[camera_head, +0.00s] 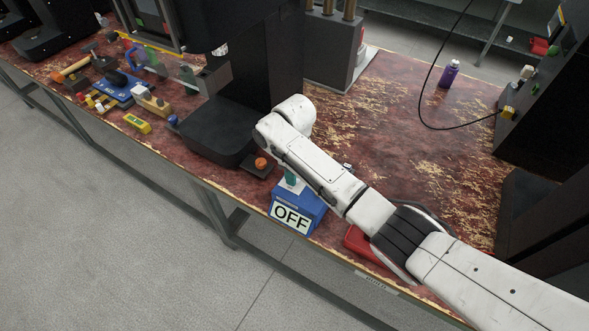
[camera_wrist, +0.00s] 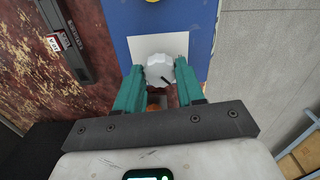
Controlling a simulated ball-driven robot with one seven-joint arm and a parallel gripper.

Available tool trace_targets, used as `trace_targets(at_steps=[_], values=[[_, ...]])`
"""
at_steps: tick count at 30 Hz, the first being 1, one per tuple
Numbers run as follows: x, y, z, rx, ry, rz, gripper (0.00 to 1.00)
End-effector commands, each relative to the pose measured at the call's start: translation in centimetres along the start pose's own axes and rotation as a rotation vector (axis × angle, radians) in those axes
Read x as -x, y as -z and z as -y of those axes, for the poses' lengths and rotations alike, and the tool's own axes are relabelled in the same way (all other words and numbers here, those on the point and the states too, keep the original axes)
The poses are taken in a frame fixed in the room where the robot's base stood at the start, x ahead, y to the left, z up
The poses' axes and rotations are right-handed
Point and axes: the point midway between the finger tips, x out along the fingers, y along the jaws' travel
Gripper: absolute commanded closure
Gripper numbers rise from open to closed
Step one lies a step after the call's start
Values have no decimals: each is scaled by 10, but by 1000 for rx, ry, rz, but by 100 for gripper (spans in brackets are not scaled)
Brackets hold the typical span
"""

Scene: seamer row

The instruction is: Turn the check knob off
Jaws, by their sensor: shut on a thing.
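The check knob (camera_wrist: 160,69) is a small white scalloped knob with a dark pointer line, on a white plate (camera_wrist: 143,44) on a blue box. In the head view the blue box (camera_head: 312,217) stands at the table's front edge, with an "OFF" label (camera_head: 291,215) on its front. My gripper (camera_wrist: 160,78) is over the knob, its teal fingers on both sides of it and shut on it. The pointer line slants toward the lower right in the wrist view. In the head view my arm hides the knob, and only a teal finger (camera_head: 292,178) shows.
A black machine base (camera_head: 218,132) with an orange knob (camera_head: 261,163) stands left of the box. A red object (camera_head: 360,242) lies right of it, under my arm. A purple bottle (camera_head: 448,75) stands at the back right. The table's middle right is clear.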

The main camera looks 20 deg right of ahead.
Motion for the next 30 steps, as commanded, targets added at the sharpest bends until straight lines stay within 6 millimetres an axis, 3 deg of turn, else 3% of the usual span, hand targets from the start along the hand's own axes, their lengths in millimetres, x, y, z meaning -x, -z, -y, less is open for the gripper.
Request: trace_targets(at_steps=[18,30], values=[[1,1,0,576,-1,-1,92],[1,1,0,825,-2,-3,92]])
